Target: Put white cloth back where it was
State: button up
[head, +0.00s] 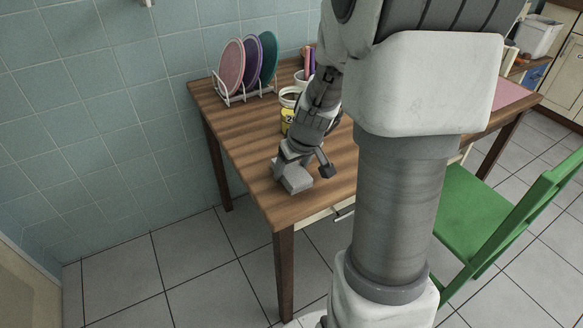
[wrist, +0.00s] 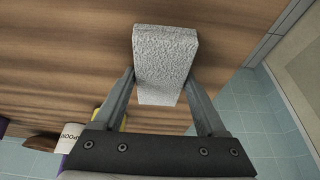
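The white cloth (head: 295,179) looks like a thick, pale, rough-textured block near the front left corner of the wooden table. It also shows in the wrist view (wrist: 165,55), between my fingers. My gripper (head: 302,171) is low over that corner, with its fingers spread wide on either side of the cloth. In the head view a gap shows between the right finger and the cloth. In the wrist view my gripper (wrist: 160,76) has its fingertips near the cloth's two sides; firm contact cannot be made out.
A white rack (head: 243,94) with pink, purple and teal plates stands at the back left. A green chair (head: 490,213) is at the right. The table's left edge is close to the cloth.

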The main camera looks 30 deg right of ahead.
jog(key=o, duration=0.4)
jog(key=shift+r+p, duration=0.25)
jog(key=shift+p, duration=0.15)
jog(key=p+v, duration=0.3)
jog(key=v, duration=0.8)
jog(key=shift+s+r+p, duration=0.15)
jog(key=shift+r+p, duration=0.2)
jog(key=shift+r, duration=0.05)
jog(key=shift+a, duration=0.1)
